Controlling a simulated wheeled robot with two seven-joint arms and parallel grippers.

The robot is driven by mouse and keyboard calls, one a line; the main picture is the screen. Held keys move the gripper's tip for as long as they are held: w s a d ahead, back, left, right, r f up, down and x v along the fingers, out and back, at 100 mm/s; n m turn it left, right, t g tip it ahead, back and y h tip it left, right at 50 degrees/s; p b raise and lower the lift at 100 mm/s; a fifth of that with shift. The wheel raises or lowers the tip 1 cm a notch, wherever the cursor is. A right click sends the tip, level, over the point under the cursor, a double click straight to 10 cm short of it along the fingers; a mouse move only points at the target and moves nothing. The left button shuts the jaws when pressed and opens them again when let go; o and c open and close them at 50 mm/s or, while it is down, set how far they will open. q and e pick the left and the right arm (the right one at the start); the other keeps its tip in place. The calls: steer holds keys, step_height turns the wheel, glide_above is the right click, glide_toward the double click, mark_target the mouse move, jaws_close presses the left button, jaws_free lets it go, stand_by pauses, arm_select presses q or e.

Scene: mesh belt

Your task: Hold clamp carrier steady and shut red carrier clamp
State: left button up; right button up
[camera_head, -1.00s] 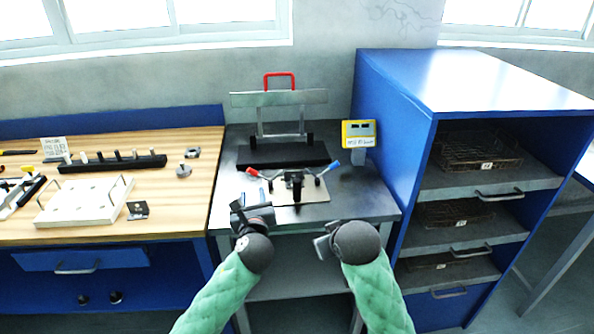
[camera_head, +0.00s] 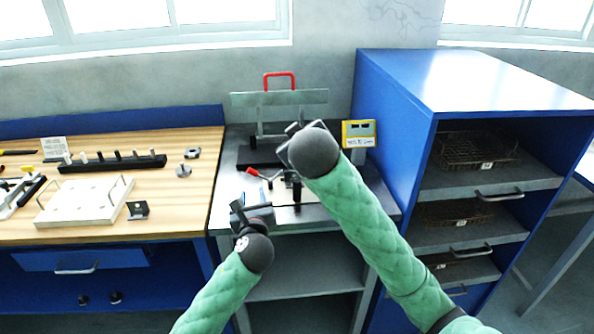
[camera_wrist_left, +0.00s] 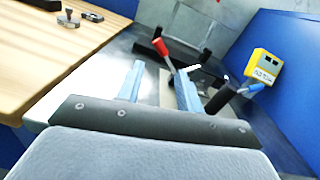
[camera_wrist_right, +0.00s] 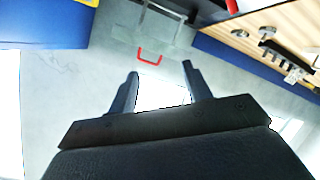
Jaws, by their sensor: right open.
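The clamp carrier (camera_head: 309,196) is a metal plate with upright parts on the grey bench, partly hidden behind my right arm. Its red clamp handle (camera_head: 252,172) sticks out to the left; it also shows in the left wrist view (camera_wrist_left: 160,46). A blue handle (camera_wrist_left: 252,89) and a black knob (camera_wrist_left: 221,99) show in the left wrist view. My left gripper (camera_head: 243,210) is open and empty at the bench's front edge, before the carrier. My right gripper (camera_head: 287,142) is open and raised above the carrier; its open fingers show in the right wrist view (camera_wrist_right: 160,78).
Behind the carrier stands a metal frame (camera_head: 279,99) with a red top handle (camera_head: 279,74). A yellow box (camera_head: 358,133) with a display is at the back right. A blue cabinet (camera_head: 397,140) bounds the right. A wooden bench (camera_head: 190,205) adjoins on the left.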

steer(key=w+a+r+n+t+y, duration=0.1)
steer(key=w+a+r+n+t, duration=0.15)
steer(key=r, duration=0.55)
steer(key=w+a+r+n+t+y, duration=0.1)
steer(key=a+r+n+t, duration=0.2)
steer(key=r, duration=0.5)
steer(key=w+a+r+n+t+y, duration=0.1)
steer(key=a+r+n+t, duration=0.2)
steer(key=r, duration=0.6)
steer(key=a+r+n+g+y, duration=0.25)
steer(key=a+n+y, duration=0.25)
steer(key=n+y, duration=0.35)
steer(key=a+r+n+g+y, duration=0.25)
steer(key=a+n+y, duration=0.35)
steer(key=n, duration=0.4)
steer(key=n+g+h, duration=1.7)
steer(key=n+h, duration=0.1)
steer(key=n, duration=0.2)
glide_above(297, 192)
steer(key=w, duration=0.1)
steer(key=f, duration=4.4)
steer(key=shift+w+d, duration=0.1)
steer(key=shift+w, duration=0.1)
steer(key=shift+f, duration=3.85)
